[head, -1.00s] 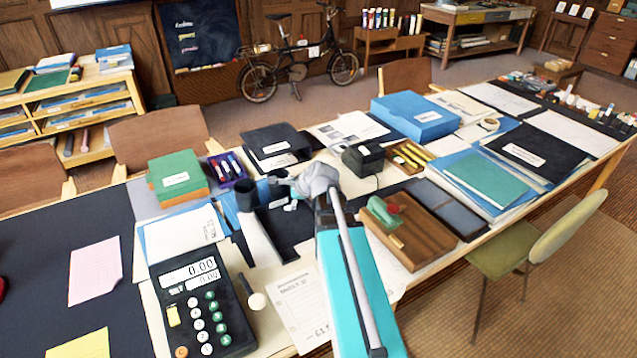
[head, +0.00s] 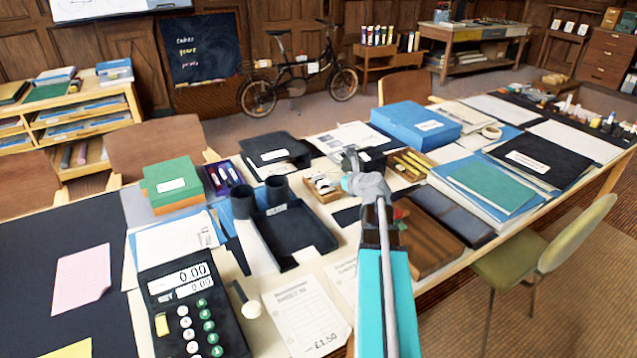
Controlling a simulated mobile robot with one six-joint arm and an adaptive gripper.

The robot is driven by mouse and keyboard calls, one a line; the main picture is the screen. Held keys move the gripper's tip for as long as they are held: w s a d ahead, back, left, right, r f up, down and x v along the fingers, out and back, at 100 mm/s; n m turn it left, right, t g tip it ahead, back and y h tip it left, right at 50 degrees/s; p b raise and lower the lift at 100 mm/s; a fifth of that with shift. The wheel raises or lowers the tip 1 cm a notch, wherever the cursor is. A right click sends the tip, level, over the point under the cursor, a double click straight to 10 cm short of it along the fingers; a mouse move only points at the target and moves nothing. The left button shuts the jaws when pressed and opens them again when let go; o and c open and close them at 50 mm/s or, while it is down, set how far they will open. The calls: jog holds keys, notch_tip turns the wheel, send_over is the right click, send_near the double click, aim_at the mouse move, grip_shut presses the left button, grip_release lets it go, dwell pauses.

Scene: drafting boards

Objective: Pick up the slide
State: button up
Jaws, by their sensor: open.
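My gripper (head: 348,165) is open and small in the head view, over the middle of the long table, pointing away from the camera. Just left of it is a small wooden tray (head: 329,199) holding small white pieces (head: 321,181). A slide may be among these pieces, but they are too small to tell. My gripper and wrist cover part of the table around the tray's right side. I cannot see anything between the fingers.
A black tray with two cups (head: 300,235) lies left of my arm. A calculator (head: 190,305) and a brown wooden box (head: 430,240) stand nearer.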

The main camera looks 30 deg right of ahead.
aim_at(319, 175)
jog(key=shift+b+x, duration=1.7)
jog(key=shift+x, duration=2.6)
jog(key=shift+f, duration=0.1)
jog(key=b+x, duration=0.1)
jog(key=x, duration=0.1)
jog(key=b+x, duration=0.1)
jog(key=x, duration=0.1)
jog(key=shift+f, duration=0.4)
jog(key=shift+w+f, duration=0.1)
jog(key=shift+w, duration=0.3)
jog(key=shift+a, duration=0.1)
jog(key=shift+c, duration=0.3)
jog(key=c, duration=0.6)
